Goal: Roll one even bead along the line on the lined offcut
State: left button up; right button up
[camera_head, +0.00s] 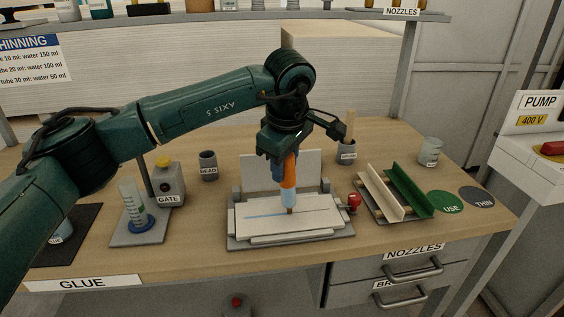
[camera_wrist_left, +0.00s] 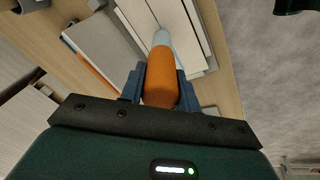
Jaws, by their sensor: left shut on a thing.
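My left gripper (camera_head: 287,157) is shut on an orange tool (camera_head: 289,172) with a pale blue lower end, held nearly upright with its tip down. The tip is at the pale lined offcut (camera_head: 318,216); I cannot tell whether it touches. A blue line (camera_head: 265,215) shows on the offcut, running left from the tip. Whether it is a drawn line or laid bead is unclear. The offcut lies in a grey fixture (camera_head: 340,238) with a raised back plate. In the left wrist view, the orange tool (camera_wrist_left: 162,82) sits between the blue fingers, and its far end lies over the offcut. My right gripper is not visible.
A red knob (camera_head: 354,200) stands at the fixture's right. Beyond it are a rack with white and green angle pieces (camera_head: 405,190) and the USE (camera_head: 446,202) and THIN (camera_head: 477,196) discs. The GATE box (camera_head: 167,185) and a cylinder stand (camera_head: 135,218) are left. The DEAD cup (camera_head: 208,165) is behind.

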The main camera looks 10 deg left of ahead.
pick_arm(q)
jog(key=shift+w+d, duration=0.1)
jog(key=shift+d, duration=0.3)
jog(key=shift+w+d, duration=0.1)
jog(key=shift+d, duration=0.2)
dwell(0.5)
jog(key=shift+w+d+p, duration=0.15)
jog(key=shift+d+p, duration=0.2)
jog(key=shift+d, duration=0.3)
jog(key=shift+w+d, duration=0.1)
jog(key=shift+d, duration=0.2)
jog(key=shift+w+d, duration=0.1)
jog(key=shift+d, duration=0.1)
jog(key=shift+d+p, duration=0.25)
jog(key=shift+p, duration=0.1)
jog(key=shift+w+d, duration=0.1)
dwell(0.4)
